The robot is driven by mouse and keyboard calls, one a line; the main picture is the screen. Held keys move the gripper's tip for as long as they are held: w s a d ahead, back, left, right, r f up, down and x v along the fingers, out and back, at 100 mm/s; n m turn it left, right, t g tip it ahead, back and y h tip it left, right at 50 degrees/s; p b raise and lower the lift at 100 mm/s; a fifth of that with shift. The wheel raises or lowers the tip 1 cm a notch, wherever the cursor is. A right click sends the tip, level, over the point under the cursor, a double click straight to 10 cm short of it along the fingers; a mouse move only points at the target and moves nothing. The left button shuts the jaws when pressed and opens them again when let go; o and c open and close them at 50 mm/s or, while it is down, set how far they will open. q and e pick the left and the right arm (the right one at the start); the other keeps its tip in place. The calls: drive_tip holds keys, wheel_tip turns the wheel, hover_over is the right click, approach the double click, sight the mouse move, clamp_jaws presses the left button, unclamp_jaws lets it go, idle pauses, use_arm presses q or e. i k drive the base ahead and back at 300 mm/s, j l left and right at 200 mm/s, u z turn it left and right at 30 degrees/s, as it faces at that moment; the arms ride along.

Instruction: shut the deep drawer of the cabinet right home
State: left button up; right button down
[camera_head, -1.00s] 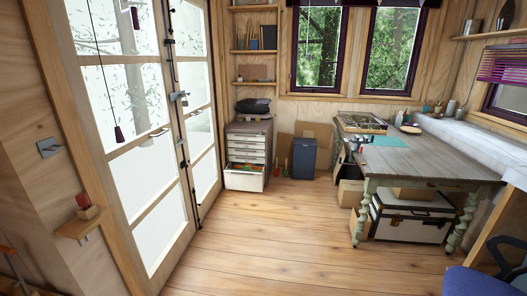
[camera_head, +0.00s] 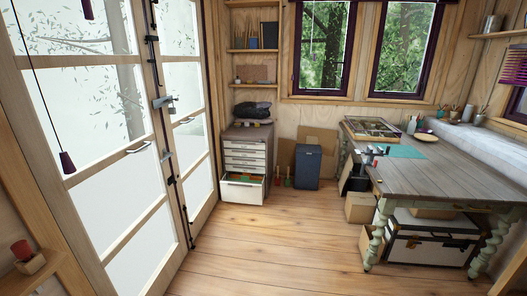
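The cabinet (camera_head: 246,149) stands in the back left corner, past the glazed doors, a few paces ahead of me. It has several shallow white drawers above one deep drawer (camera_head: 241,191) at the bottom. The deep drawer is pulled out towards me, and some green and orange contents show over its front. Nothing of mine touches it. Neither of my grippers shows in the view.
Open plank floor (camera_head: 258,240) lies between me and the cabinet. A dark blue bin (camera_head: 307,167) and cardboard stand right of it. A worktable (camera_head: 440,172) with a trunk (camera_head: 432,243) beneath fills the right side. Glazed doors (camera_head: 105,110) run along the left.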

sight(232, 191)
drive_tip(key=i+l, duration=0.1)
drive_tip(key=i, duration=2.3)
drive_tip(key=i+u, duration=0.3)
drive_tip(key=i, duration=0.15)
drive_tip(key=i+l+u, duration=0.25)
drive_tip(key=i, duration=0.2)
drive_tip(key=i+l+u, duration=0.15)
drive_tip(key=i+u, duration=0.15)
drive_tip(key=i, duration=0.15)
